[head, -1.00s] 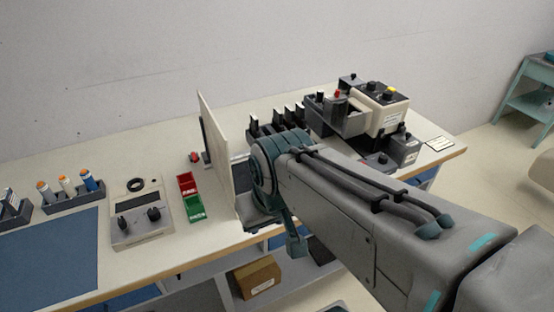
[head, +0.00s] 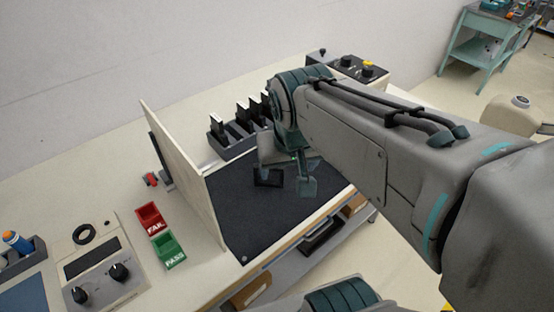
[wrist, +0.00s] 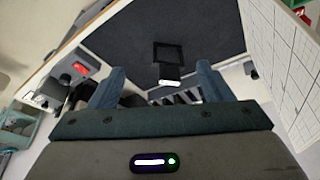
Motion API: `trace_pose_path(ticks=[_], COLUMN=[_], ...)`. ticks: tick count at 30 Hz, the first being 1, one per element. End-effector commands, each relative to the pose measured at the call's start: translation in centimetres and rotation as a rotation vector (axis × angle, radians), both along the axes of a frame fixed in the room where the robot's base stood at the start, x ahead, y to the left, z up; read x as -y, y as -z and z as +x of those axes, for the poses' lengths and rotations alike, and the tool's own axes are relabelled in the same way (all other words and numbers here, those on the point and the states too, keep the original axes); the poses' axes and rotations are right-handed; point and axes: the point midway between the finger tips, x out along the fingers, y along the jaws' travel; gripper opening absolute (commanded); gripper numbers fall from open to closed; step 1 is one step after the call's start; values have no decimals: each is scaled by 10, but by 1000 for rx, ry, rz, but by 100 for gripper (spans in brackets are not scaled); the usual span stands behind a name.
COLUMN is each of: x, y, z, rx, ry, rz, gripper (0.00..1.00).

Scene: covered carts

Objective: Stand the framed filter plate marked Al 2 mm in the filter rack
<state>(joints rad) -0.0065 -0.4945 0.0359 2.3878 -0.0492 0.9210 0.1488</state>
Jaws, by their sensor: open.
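A dark square framed plate (head: 268,178) lies on the black mat (head: 235,215), below and beside my gripper. In the wrist view the plate (wrist: 167,52) shows a grey tab with a white end, lying ahead of the fingers; I cannot read its marking. My gripper (head: 287,176) is open and empty above the mat, its two teal fingers wide apart in the wrist view (wrist: 161,82). The filter rack (head: 233,146) stands behind the mat and holds several dark plates with white-topped tabs. My arm hides its right end.
A tall pale panel (head: 180,175) stands at the mat's left edge. Beyond it are a red FAIL bin (head: 150,218), a green PASS bin (head: 168,250) and a meter box with knobs (head: 95,265). A box with knobs (head: 360,70) stands at the back right.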

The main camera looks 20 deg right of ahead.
Motion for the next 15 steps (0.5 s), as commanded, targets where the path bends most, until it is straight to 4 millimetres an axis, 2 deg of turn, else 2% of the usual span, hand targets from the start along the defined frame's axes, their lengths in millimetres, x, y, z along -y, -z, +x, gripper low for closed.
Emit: trace_pose_path(ticks=[1,6,9,13,15], x=[-2,-7,-9,-10,-9], y=[13,14,13,16,23], z=[18,71,92,105,110], rx=[3,33,50,60,59], ry=[41,198,265,306,312], rz=[-5,-8,-4,-1,-1], gripper=[73,73,73,73,73])
